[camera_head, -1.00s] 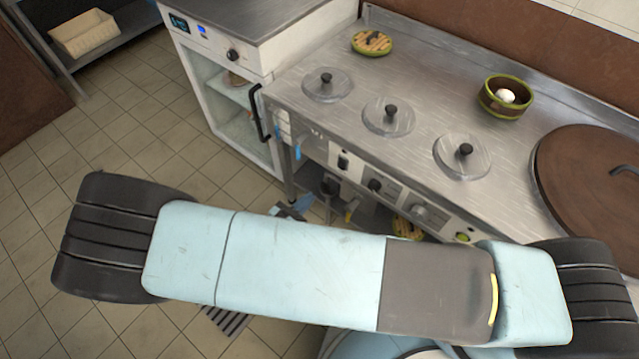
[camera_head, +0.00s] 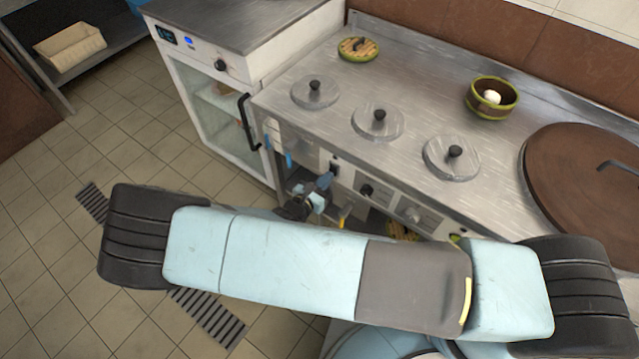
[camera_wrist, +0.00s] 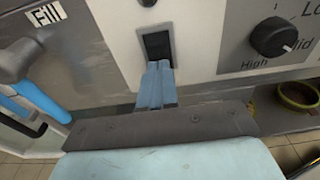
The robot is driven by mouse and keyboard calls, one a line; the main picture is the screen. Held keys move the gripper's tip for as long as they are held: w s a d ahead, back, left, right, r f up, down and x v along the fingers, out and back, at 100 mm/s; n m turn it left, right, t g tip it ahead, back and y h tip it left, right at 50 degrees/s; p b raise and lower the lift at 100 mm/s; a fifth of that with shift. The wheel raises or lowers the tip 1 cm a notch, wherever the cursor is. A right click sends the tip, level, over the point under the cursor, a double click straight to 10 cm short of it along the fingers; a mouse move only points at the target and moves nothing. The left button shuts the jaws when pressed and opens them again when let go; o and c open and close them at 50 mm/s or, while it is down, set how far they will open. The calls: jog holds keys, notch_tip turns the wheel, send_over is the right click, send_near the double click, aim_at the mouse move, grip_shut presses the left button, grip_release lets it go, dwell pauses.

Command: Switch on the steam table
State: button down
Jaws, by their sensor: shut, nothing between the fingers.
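The steam table (camera_head: 300,127) is a long steel counter with several round lids set in its top. On its front panel is a black rocker switch (camera_wrist: 157,45), seen just above my fingertips in the wrist view; in the head view the switch (camera_head: 334,167) is mostly behind my gripper. My gripper (camera_wrist: 156,75) is shut and empty, its blue fingers pointing at the lower edge of the switch, touching or very close. In the head view my gripper (camera_head: 326,181) is at the front panel. Whether the switch is on cannot be told.
A dark knob (camera_wrist: 273,37) marked High sits right of the switch. A lever (camera_wrist: 21,52) under a Fill label and blue-handled parts (camera_wrist: 33,99) are at left. A white cabinet (camera_head: 190,95) stands left of the table. A green-rimmed bowl (camera_head: 492,97) is on top.

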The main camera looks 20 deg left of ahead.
dwell(0.3)
jog(key=shift+w, duration=0.1)
jog(key=s+a+f, duration=0.1)
jog(key=s+a, duration=0.1)
jog(key=s, duration=0.4)
jog(key=s+a, duration=0.1)
jog(key=s, duration=0.6)
jog(key=shift+s+a+f, duration=0.2)
jog(key=shift+a+f, duration=0.15)
jog(key=shift+f, duration=0.05)
